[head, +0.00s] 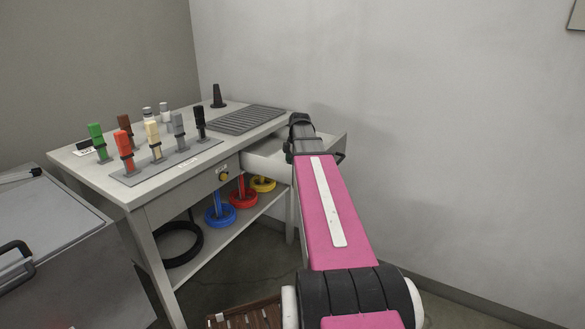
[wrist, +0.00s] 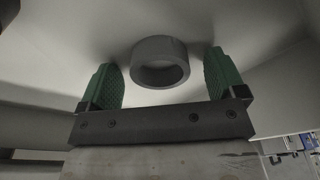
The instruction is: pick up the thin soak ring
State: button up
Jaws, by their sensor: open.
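A plain grey ring (wrist: 158,47), a short band with a round opening, lies on a pale surface in the wrist view. It is the only loose ring there, and I take it as the soak ring. My gripper (wrist: 161,66) is open, with one green finger on each side of the ring. A gap shows between the ring and each finger. In the head view my arm reaches over the open drawer (head: 262,160) of the table. The ring and fingertips cannot be made out there.
The table (head: 80,168) carries a rack of coloured samples (head: 165,165), a ribbed grey mat (head: 238,120) and a dark cone (head: 217,97). Blue (head: 219,217), red (head: 243,199) and yellow (head: 263,184) coils sit on the lower shelf. A wall stands close behind the drawer.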

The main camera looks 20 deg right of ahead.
jog(key=c, duration=1)
jog(key=shift+r, duration=0.15)
